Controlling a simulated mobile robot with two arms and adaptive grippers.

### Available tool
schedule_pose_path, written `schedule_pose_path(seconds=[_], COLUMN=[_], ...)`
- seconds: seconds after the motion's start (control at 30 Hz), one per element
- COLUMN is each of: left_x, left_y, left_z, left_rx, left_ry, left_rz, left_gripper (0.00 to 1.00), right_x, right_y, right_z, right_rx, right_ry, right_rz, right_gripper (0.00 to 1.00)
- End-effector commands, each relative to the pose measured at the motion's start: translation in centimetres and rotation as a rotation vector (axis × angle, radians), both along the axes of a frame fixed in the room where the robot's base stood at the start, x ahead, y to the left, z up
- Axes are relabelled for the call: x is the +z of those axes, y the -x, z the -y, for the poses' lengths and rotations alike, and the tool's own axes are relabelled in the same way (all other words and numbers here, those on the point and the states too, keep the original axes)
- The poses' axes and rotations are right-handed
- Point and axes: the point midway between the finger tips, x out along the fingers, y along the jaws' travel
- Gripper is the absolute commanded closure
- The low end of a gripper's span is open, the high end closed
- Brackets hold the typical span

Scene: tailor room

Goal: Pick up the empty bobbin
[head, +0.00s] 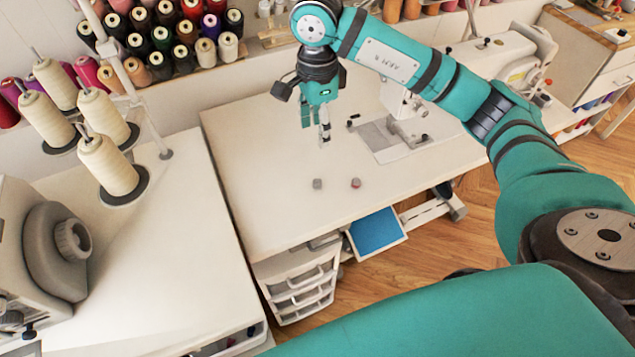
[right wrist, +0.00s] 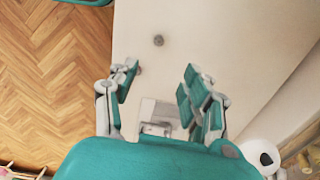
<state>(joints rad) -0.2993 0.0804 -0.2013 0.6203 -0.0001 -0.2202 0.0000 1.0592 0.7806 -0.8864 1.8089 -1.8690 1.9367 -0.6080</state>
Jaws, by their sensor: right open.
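Two small bobbins lie apart on the white sewing table (head: 245,150). The left one is plain grey and looks empty (head: 317,184); it also shows in the right wrist view (right wrist: 158,40), beyond the fingertips. The other bobbin (head: 356,183) has red on it; in the right wrist view it is partly hidden by a finger. My right gripper (head: 316,138) points down above the table, behind the bobbins in the head view. It is open and empty, and its spread fingers show in the right wrist view (right wrist: 158,85). My left gripper is not in view.
A sewing machine (head: 485,55) stands on the table right of my gripper. Thread cones (head: 105,165) and a grey machine (head: 40,240) stand on the left table. Thread spools line the back. The tabletop around the bobbins is clear; its front edge is near them.

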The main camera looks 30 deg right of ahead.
Motion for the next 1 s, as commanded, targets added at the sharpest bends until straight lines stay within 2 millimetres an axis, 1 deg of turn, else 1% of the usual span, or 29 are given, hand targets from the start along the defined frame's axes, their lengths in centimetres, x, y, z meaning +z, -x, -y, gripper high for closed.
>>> schedule_pose_path(seconds=[0.3,0.43,0.53,0.77,0.93,1.0], left_x=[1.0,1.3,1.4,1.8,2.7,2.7], left_y=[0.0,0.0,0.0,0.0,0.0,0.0], left_z=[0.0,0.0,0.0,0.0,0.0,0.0], left_rx=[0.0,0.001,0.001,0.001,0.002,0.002], left_ry=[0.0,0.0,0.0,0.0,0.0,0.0], left_rz=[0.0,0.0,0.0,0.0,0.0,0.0], left_gripper=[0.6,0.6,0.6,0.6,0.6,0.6], right_x=[-6.7,-9.3,-10.6,-12.1,-14.6,-15.7], right_y=[0.2,0.2,0.2,0.2,0.4,0.3], right_z=[0.0,-0.1,-0.1,-0.1,-0.1,-0.1], right_rx=[0.0,0.0,-0.001,0.001,0.0,0.0], right_ry=[0.0,-0.001,-0.002,-0.002,-0.002,-0.002], right_rz=[-0.009,-0.008,-0.006,-0.006,-0.009,-0.006], right_gripper=[0.51,0.51,0.51,0.51,0.51,0.51])
